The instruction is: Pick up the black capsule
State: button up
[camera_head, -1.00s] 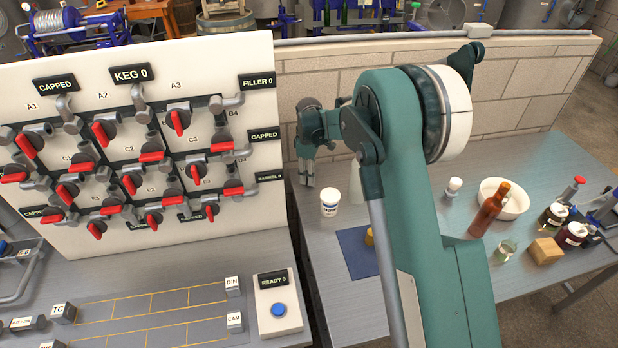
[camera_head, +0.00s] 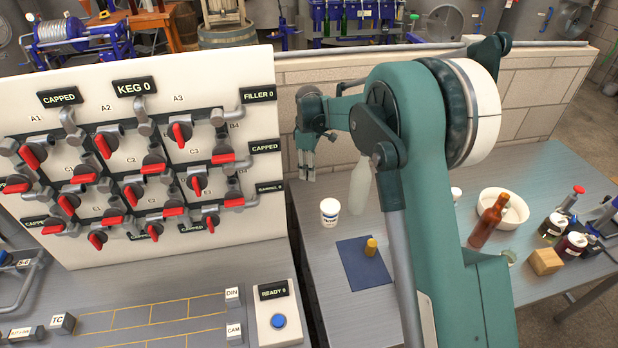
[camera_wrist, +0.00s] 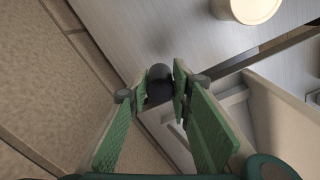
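A dark, rounded thing that looks like the black capsule (camera_wrist: 160,78) shows in the wrist view, just past my fingertips and in line with the gap between them. It stands close to the table's edge by the wall, and I cannot tell whether the fingers touch it. My gripper (camera_wrist: 160,92) points down with its green-padded fingers apart. In the head view my gripper (camera_head: 306,174) hangs beside the white valve panel, above the back left of the table. I cannot make out the capsule in the head view.
A white labelled tub (camera_head: 330,212) stands close by, and its lid (camera_wrist: 248,8) shows in the wrist view. A blue mat (camera_head: 362,266) holds a small yellow piece (camera_head: 371,246). The valve panel (camera_head: 262,120) and brick wall (camera_head: 530,100) border the space. A brown bottle (camera_head: 488,222) stands right.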

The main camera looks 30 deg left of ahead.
jog(key=shift+r, duration=0.8)
